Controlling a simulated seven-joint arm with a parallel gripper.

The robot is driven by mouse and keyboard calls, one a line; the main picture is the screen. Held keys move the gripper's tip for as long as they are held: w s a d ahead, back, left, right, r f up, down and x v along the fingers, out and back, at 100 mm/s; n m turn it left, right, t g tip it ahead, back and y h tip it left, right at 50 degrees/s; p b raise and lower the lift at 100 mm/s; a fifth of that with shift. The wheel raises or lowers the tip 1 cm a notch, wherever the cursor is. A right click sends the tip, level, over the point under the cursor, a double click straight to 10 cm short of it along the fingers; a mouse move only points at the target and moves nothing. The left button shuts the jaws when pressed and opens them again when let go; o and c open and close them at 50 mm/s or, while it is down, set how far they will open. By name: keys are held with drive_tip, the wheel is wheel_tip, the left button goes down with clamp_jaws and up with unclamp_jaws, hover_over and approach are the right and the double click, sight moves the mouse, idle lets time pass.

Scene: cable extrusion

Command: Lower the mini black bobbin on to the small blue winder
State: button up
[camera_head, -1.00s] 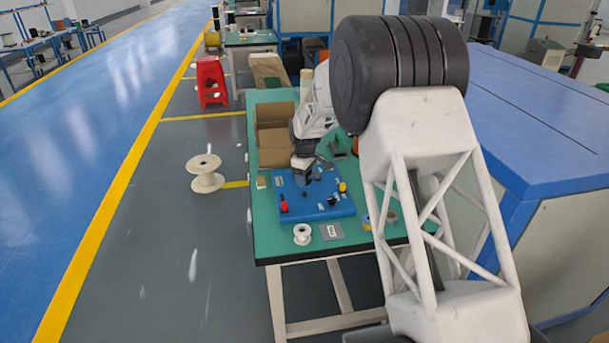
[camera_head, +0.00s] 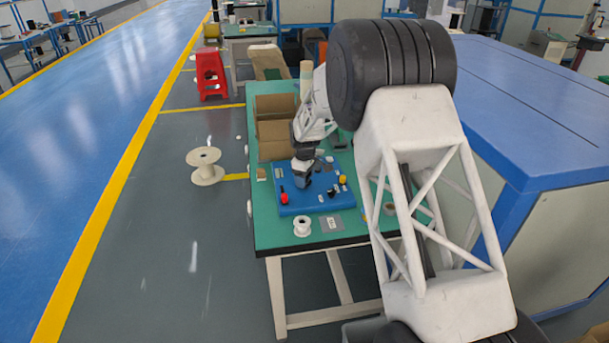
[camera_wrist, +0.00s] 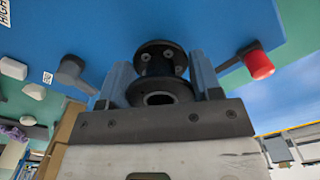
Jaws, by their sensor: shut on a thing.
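The small blue winder (camera_head: 318,201) lies flat on a green-topped table in the head view, and its blue face fills much of the wrist view (camera_wrist: 100,25). My gripper (camera_head: 303,184) is over its left-rear part. In the wrist view my gripper (camera_wrist: 162,75) is shut on the mini black bobbin (camera_wrist: 162,90), which sits between the two blue-grey fingers with its flanges and dark centre hole showing.
The winder carries a red knob (camera_head: 284,198) at its left and a yellow knob (camera_head: 343,180) at its right. A white spool (camera_head: 302,226) and a grey labelled plate (camera_head: 331,224) lie in front. An open cardboard box (camera_head: 275,140) stands behind. A larger spool (camera_head: 206,167) is on the floor.

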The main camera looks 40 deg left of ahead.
drive_tip(key=shift+f, duration=0.95)
drive_tip(key=shift+f, duration=0.2)
idle(0.5)
drive_tip(key=o, duration=1.3)
drive_tip(key=shift+r, duration=0.15)
drive_tip(key=shift+r, duration=3.4)
drive_tip(key=shift+d, duration=0.15)
